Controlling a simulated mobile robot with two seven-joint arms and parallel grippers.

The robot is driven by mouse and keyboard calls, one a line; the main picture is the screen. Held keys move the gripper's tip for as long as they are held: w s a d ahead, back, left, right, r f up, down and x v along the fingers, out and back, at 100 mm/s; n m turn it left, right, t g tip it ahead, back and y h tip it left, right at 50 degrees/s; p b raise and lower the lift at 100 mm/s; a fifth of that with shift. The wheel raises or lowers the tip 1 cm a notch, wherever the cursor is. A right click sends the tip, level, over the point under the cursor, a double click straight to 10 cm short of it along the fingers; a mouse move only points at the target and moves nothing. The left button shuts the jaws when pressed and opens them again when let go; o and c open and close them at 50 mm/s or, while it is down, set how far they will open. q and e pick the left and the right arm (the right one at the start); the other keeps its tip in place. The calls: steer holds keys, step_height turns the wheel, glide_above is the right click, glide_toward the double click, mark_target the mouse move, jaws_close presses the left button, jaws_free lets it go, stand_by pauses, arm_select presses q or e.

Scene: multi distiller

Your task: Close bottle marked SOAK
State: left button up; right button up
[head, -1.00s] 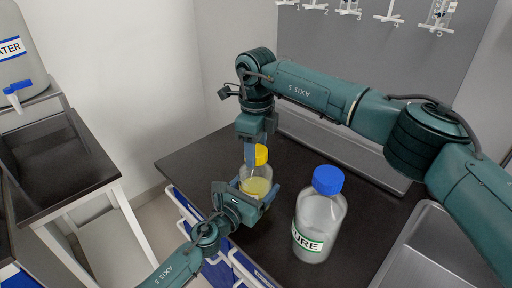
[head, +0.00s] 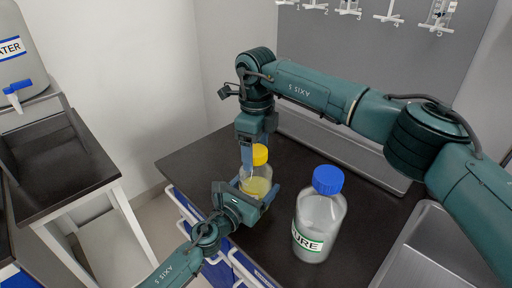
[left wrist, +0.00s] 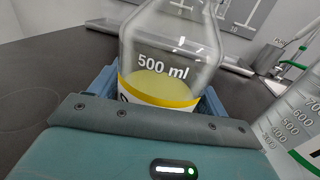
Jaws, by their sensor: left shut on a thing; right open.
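A clear bottle (head: 257,187) with yellow liquid stands upright near the counter's front edge, its yellow cap (head: 260,155) seated at the neck. Whether the cap is tight I cannot tell. My left gripper (head: 254,191) is shut around the bottle's body. The left wrist view shows the bottle (left wrist: 170,60) between the jaws, with "500 ml" and a yellow-edged label; the label's name is hidden. My right gripper (head: 250,149) is open, pointing down at the cap, with one blue finger in front of its left side; the other finger is hard to see.
A larger clear bottle (head: 318,220) with a blue cap and a label ending in "URE" stands to the right. A metal sink (head: 425,245) lies at the far right. The dark counter (head: 200,160) is clear at the left.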

step_height(320, 180, up, 12)
stand_by(0.5)
arm_select(q)
steer(key=o, duration=1.9)
steer(key=shift+s+a, duration=0.1)
steer(key=v, duration=1.1)
steer(key=shift+s+a+f, duration=0.15)
steer(key=shift+s+a, duration=0.1)
steer(key=shift+s, duration=0.05)
steer(key=shift+s+a, duration=0.3)
steer(key=shift+s, duration=0.15)
arm_select(e)
steer(key=shift+f, duration=0.2)
